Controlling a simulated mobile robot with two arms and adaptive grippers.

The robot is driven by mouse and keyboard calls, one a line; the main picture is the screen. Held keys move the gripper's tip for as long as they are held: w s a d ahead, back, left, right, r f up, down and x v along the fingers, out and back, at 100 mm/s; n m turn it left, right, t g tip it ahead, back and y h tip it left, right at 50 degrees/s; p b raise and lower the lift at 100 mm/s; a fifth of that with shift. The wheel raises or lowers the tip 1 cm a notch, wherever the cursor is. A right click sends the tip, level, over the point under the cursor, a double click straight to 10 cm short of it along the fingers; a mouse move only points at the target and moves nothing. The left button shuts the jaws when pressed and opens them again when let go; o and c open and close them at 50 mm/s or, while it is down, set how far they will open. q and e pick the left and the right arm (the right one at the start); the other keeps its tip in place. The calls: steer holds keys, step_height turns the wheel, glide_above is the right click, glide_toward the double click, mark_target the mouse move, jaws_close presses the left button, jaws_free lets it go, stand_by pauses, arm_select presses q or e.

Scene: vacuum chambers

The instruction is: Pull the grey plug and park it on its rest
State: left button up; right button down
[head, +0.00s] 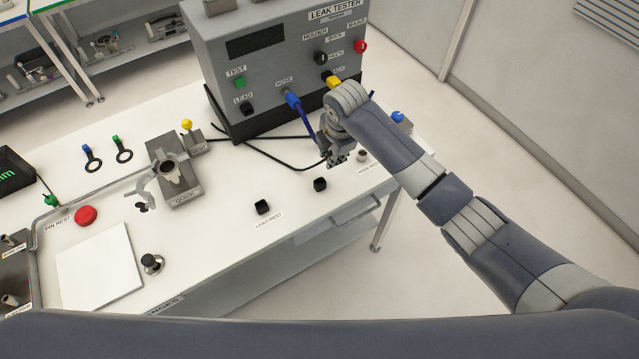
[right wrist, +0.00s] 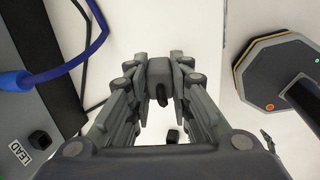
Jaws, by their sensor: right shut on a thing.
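My right gripper (head: 338,160) is above the right part of the white bench, in front of the leak tester. In the right wrist view its fingers (right wrist: 160,80) are shut on a dark grey block-like plug (right wrist: 158,70). The plug appears clear of any socket; in the head view the fingers mostly hide it. A black cable (head: 285,163) loops across the bench towards this gripper. A black block (head: 262,207) stands beside the LEAD REST label (head: 268,222). Another black block (head: 320,184) stands just below the gripper. My left gripper is not in view.
The leak tester (head: 265,65) stands at the back, with a black LEAD socket (head: 246,107) and a blue hose plug (head: 292,100). The QUICK fixture (head: 180,190) and a red button (head: 86,215) are to the left. The bench front between the blocks is clear.

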steer(key=a+f+g+b, duration=0.2)
steer(key=f+b, duration=0.1)
steer(key=s+a+f+b, duration=0.1)
steer(key=shift+a+f+n+g+h, duration=0.1)
steer(key=shift+f+n+g+h, duration=0.05)
steer(key=shift+n+g+h, duration=0.2)
steer(key=shift+f+b, duration=0.25)
steer(key=shift+b, duration=0.05)
steer(key=shift+f, duration=0.4)
stand_by(1.0)
steer(key=shift+s+f, duration=0.1)
steer(key=shift+f, duration=0.9)
stand_by(1.2)
steer(key=c, duration=1.4)
jaws_free()
steer(key=shift+o, duration=0.2)
steer(key=shift+r, duration=0.1)
